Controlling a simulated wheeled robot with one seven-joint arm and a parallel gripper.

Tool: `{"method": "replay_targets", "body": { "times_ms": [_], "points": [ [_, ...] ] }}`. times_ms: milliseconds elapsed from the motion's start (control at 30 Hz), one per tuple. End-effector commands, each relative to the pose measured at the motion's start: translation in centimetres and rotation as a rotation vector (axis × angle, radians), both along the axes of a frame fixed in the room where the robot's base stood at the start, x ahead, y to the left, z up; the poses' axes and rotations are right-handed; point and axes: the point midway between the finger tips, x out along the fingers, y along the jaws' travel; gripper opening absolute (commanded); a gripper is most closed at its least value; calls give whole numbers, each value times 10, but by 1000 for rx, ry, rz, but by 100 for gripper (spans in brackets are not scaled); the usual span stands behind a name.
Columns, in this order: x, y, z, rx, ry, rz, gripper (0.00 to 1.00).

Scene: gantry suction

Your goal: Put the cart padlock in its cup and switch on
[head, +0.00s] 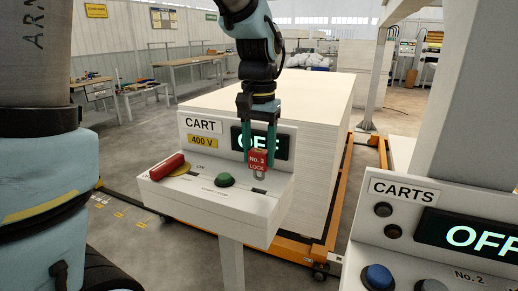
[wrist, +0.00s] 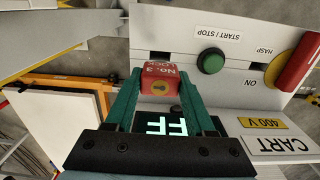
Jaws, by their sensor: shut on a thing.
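My gripper (head: 259,157) is shut on a red padlock (head: 258,160) marked "LOCK" and holds it over the right part of the cart's white control box (head: 215,195). In the wrist view the padlock (wrist: 160,83) sits between the two green fingers, its brass keyhole face showing. I cannot tell whether it touches the box. A dark slot (wrist: 160,55) shows beside it; no cup can be made out clearly. The switch's red handle (head: 167,167) lies on a yellow plate at the left, near labels "HASP" and "ON". The cart display (head: 240,138) reads OFF, partly hidden.
A green START/STOP button (head: 225,180) sits between the switch and the padlock. A second panel marked CARTS (head: 400,192) stands at the right, with its own OFF display (head: 470,236) and a blue button (head: 378,277). A large pale block on an orange cart frame (head: 300,250) stands behind the box.

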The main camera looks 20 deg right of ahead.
Motion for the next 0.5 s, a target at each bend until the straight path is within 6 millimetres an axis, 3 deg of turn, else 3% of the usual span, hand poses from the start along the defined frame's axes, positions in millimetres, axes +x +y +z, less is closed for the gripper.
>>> {"method": "replay_targets", "body": {
  "times_ms": [167, 500],
  "points": [
    [0, 0, -17, 0, 0, 0, 0],
    [0, 0, -18, 0, 0, 0, 0]
  ]
}}
